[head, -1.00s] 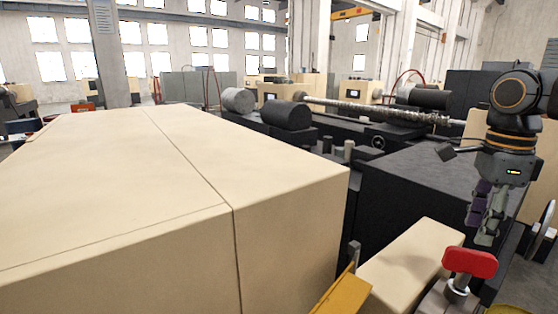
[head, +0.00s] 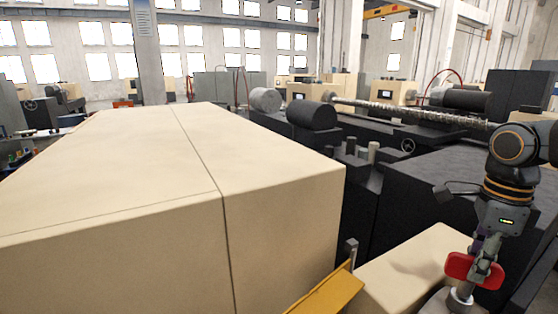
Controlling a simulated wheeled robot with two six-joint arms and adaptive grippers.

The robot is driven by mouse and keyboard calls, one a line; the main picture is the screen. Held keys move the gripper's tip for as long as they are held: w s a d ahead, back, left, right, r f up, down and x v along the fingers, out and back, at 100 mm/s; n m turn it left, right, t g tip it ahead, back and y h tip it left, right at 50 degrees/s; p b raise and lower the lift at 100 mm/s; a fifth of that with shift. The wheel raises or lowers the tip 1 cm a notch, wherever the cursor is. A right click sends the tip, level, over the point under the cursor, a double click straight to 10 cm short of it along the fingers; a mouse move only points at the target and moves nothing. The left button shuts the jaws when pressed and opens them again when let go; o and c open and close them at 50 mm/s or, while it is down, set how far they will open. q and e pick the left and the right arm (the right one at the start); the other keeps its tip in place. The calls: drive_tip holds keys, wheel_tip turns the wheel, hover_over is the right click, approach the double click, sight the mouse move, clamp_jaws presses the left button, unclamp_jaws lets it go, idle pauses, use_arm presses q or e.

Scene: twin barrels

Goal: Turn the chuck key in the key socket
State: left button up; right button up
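The chuck key has a red crossbar handle (head: 459,266) at the lower right of the head view. Its shaft goes down into a light metal collar, the key socket (head: 461,299), near the bottom edge. My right gripper (head: 483,272) points down at the handle, and its fingers cover the middle of the red bar. Red shows on both sides of the fingers. I cannot tell whether the fingers are closed on the bar or only overlap it in the picture. My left gripper is not in view.
A large beige machine cover (head: 110,170) fills the left and centre. A beige block (head: 415,270) stands left of the key, with a yellow bar (head: 325,292) beside it. A dark machine body (head: 425,195) lies behind my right gripper. A long threaded shaft (head: 410,111) runs further back.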

clamp_jaws()
drive_tip(key=shift+m, duration=3.6)
drive_tip(key=shift+o, duration=2.4)
unclamp_jaws()
